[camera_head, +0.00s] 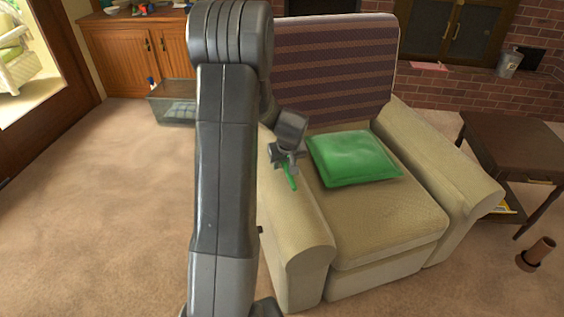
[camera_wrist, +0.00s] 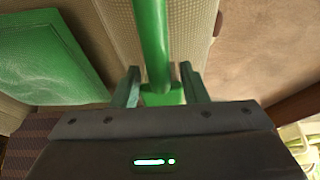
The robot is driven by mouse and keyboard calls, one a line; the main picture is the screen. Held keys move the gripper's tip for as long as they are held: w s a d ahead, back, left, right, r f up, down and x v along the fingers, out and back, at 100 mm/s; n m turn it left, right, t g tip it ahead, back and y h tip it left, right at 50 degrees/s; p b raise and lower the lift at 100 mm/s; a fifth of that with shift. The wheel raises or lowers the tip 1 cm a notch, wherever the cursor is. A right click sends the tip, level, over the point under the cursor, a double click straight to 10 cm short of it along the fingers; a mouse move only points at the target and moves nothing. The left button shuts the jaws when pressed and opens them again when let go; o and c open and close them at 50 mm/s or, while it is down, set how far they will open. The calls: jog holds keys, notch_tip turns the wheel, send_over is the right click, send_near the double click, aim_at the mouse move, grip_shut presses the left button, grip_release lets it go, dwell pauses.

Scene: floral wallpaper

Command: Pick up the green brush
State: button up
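The green brush (camera_head: 291,180) shows at the left armrest of the armchair, directly below my gripper (camera_head: 286,160) in the head view. In the wrist view its long green handle (camera_wrist: 153,40) runs from the top edge down between the two fingers of my gripper (camera_wrist: 160,78). A wider green part (camera_wrist: 164,97) of it fills most of the space between the fingers. The fingers stand apart, one on each side of the brush. I cannot tell whether they press on it, or whether it rests on the armrest.
The armchair (camera_head: 388,232) holds a green cushion (camera_head: 352,157) on its seat, close to the right of my gripper. A dark side table (camera_head: 515,140) stands at right, with a brown cylinder (camera_head: 536,254) on the carpet. A bin (camera_head: 172,104) stands before the wooden cabinet (camera_head: 125,55). The carpet at left is clear.

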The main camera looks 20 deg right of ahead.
jog(key=c, duration=0.3)
notch_tip(320, 180, up, 10)
jog(key=shift+r+p, duration=0.1)
jog(key=shift+p, duration=0.95)
jog(key=shift+o, duration=1.2)
jog(key=shift+f, duration=0.2)
jog(key=shift+c, duration=0.2)
